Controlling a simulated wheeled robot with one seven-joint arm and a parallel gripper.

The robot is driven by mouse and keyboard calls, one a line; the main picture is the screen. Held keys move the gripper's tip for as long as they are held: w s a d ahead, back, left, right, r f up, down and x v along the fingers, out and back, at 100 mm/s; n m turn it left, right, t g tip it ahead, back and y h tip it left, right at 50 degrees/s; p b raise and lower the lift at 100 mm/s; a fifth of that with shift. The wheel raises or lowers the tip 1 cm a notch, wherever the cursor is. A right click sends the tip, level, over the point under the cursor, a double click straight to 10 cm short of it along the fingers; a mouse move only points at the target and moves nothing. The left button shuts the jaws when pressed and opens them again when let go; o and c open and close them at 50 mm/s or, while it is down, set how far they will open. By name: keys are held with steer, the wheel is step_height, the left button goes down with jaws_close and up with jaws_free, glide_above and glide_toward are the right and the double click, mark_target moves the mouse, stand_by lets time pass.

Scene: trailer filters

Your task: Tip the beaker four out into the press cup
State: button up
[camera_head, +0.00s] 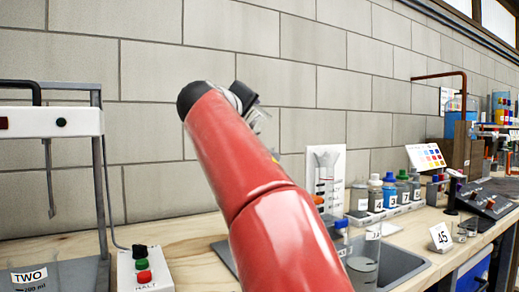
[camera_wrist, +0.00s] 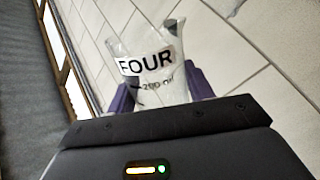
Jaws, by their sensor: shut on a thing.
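Beaker four (camera_wrist: 145,90) is a clear beaker labelled FOUR, 200 ml. My gripper (camera_wrist: 160,88) is shut on it, with a purple finger at each side. In the head view my red arm hides most of the gripper (camera_head: 252,106), and only a sliver of clear beaker (camera_head: 262,122) shows beside it, raised in front of the wall. I cannot tell its contents or its exact tilt. I cannot make out the press cup in either view.
A frame with a white crossbar (camera_head: 50,122) and a hook stands at left, above a TWO label (camera_head: 28,276). A button box (camera_head: 145,268) marked HALT is beside it.

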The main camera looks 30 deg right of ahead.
steer(key=shift+s+d+r+m, duration=0.15)
steer(key=shift+m, duration=0.25)
stand_by(1.0)
